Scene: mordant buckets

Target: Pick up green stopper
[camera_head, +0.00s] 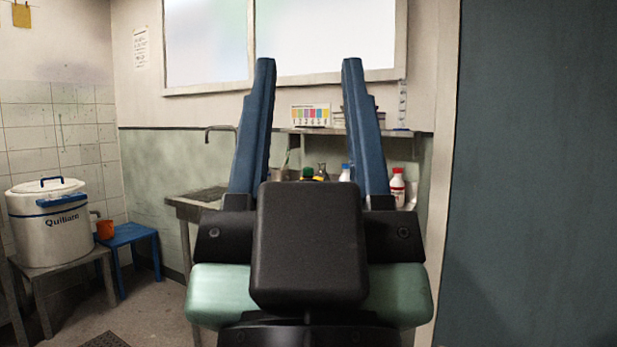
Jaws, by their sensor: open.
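My gripper (308,64) is in the middle of the view, its two blue fingers apart and pointing up and away. Nothing is held between them. A small dark green item (308,172), which may be the green stopper, shows beyond the gripper, in the gap between the fingers. It seems to sit on or among small vessels by the far wall. Its lower part and what it rests on are mostly hidden by the black block of my gripper.
A sink counter (185,205) stands at the far wall, with a shelf above. A white bottle with a red label (397,190) stands right of the fingers. At left are a large pot (47,228), a blue stool (130,236) and an orange mug (105,229). A dark panel (535,180) fills the right.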

